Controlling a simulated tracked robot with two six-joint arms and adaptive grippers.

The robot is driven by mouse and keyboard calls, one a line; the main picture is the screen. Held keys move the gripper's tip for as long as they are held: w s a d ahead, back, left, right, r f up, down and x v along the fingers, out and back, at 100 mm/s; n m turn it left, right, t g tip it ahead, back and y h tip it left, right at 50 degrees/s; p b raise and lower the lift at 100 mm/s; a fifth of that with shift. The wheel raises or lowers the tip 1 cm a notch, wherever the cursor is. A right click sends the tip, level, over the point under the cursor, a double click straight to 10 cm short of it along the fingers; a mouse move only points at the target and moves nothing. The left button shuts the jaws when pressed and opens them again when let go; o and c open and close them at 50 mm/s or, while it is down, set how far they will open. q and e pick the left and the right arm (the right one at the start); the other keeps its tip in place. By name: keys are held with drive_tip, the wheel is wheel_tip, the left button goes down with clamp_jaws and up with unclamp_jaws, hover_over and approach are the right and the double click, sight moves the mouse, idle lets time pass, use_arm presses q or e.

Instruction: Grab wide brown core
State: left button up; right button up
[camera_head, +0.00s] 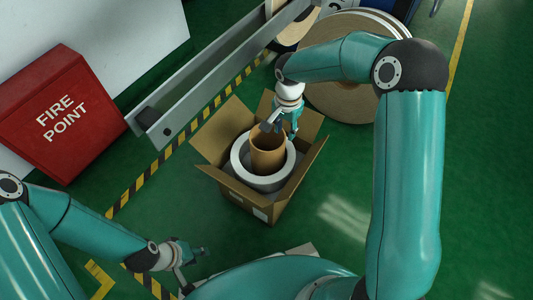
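The wide brown core (267,157) is an upright tan-brown tube. It stands inside a thick grey-white ring (242,165) in an open cardboard box (240,192). My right gripper (281,130) hangs at the far upper edge of the core, pointing down, with its fingers spread apart. I cannot tell whether a finger touches the core. My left gripper (194,267) is low at the left, outside the box and away from the core. Its fingers look apart and empty. The inside of the core and the bottom of the box are hidden.
The box flaps stand outward around it. A grey metal rail (215,75) runs behind it at the left. A red fire point box (68,118) stands at the far left. Large tape rolls (345,98) stand behind at the right. Green floor (325,190) is clear right of the box.

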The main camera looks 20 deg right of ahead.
sight(282, 151)
wheel_tip(282, 151, down, 9)
drive_tip(key=shift+w+a+r+b, duration=0.1)
drive_tip(key=shift+a+r+b, duration=0.05)
drive_tip(key=shift+b, duration=0.9)
drive_tip(key=f, duration=0.1)
drive_tip(key=f+b, duration=0.1)
drive_tip(key=f, duration=0.1)
drive_tip(key=f+b, duration=0.1)
drive_tip(key=shift+w+f, duration=0.2)
drive_tip(key=shift+w, duration=0.2)
drive_tip(key=shift+f, duration=0.5)
drive_tip(key=shift+r, duration=0.1)
clamp_jaws()
